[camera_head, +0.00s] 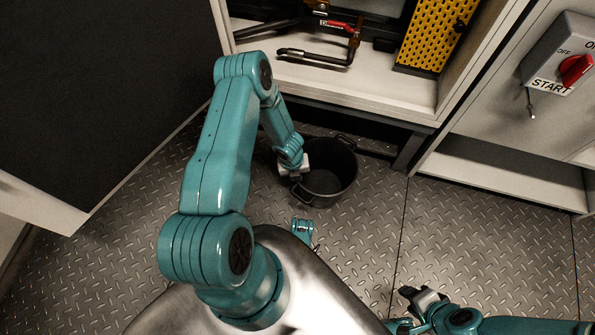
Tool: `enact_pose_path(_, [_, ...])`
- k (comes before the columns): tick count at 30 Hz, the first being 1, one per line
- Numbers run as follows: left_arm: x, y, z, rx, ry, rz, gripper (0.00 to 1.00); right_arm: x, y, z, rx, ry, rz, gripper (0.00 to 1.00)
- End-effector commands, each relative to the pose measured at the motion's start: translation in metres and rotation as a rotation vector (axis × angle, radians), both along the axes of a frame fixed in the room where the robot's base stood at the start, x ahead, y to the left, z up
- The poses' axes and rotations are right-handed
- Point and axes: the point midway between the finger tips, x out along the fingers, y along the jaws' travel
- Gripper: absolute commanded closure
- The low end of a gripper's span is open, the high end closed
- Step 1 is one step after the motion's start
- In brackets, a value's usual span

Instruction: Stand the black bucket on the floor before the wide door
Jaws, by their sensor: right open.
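The black bucket (332,180) stands upright on the floor in front of the open middle bay. Its round opening faces up, and a dark handle shows at its rim. My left arm reaches down to it, and my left gripper (291,170) is at its left rim. The fingertips are partly hidden, so I cannot tell whether they are shut on the rim. My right gripper (424,294) is open and empty low in the picture, over the floor and apart from the bucket. A wide dark panel (95,90) at the left looks like a door standing open.
The middle bay (300,78) holds dark pipes with a red-handled valve (338,24) and a yellow perforated panel (432,35). A switch box (562,58) with a red knob is at the right. Clear tread-plate floor (480,235) lies right of the bucket.

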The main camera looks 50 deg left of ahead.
Motion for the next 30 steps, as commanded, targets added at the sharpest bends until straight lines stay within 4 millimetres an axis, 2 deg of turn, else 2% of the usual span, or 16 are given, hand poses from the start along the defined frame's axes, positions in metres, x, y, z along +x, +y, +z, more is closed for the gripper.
enact_pose_path(1, [0.000,0.000,-0.012,-0.001,0.001,0.001,1.00,0.003,-0.001,-0.008,-0.002,-0.010,-0.001,0.57])
enact_pose_path(2, [0.000,0.000,-0.014,0.000,0.000,0.001,1.00,0.004,-0.001,-0.008,-0.002,-0.015,-0.002,0.57])
enact_pose_path(14, [0.000,0.000,-0.017,-0.001,-0.001,0.000,1.00,0.007,-0.001,-0.011,-0.005,-0.024,-0.002,0.57])
enact_pose_path(15, [0.000,0.000,-0.016,0.000,0.000,0.000,0.83,0.007,-0.001,-0.010,-0.005,-0.025,-0.003,0.57])
enact_pose_path(17, [0.000,0.000,-0.015,0.000,0.000,0.000,0.67,0.007,-0.001,-0.010,-0.005,-0.024,-0.002,0.57])
enact_pose_path(26, [0.000,0.000,-0.014,0.000,0.000,0.000,0.67,0.006,-0.001,-0.008,-0.004,-0.022,-0.003,0.57])
enact_pose_path(30, [0.000,0.001,0.003,0.001,-0.001,0.000,0.67,0.001,0.000,0.003,-0.001,-0.004,0.000,0.57])
